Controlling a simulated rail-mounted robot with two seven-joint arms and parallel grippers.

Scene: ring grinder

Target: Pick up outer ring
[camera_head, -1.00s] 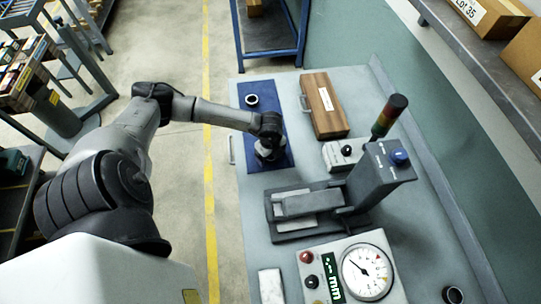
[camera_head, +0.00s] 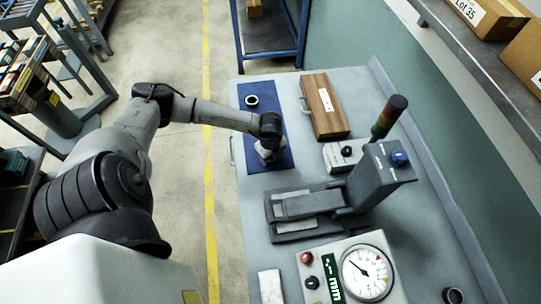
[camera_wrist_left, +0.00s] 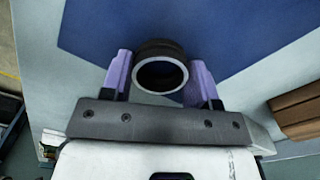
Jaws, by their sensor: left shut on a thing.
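The held outer ring (camera_wrist_left: 160,75), dark outside with a pale metal rim, sits between the purple fingers of my left gripper (camera_wrist_left: 160,84) in the left wrist view. The gripper is shut on it over the blue mat (camera_wrist_left: 230,30). In the head view my left gripper (camera_head: 268,157) points down at the lower part of the blue mat (camera_head: 246,130), and the held ring is hidden under the wrist. I cannot tell whether the ring touches the mat. My right gripper is in neither view.
Another dark ring (camera_head: 252,101) stands on the upper part of the mat. A wooden box (camera_head: 325,106) lies to the right of the mat. A grey press-like machine (camera_head: 375,180) and a dial gauge unit (camera_head: 366,272) stand nearer on the bench. A blue rack (camera_head: 270,52) is beyond the bench.

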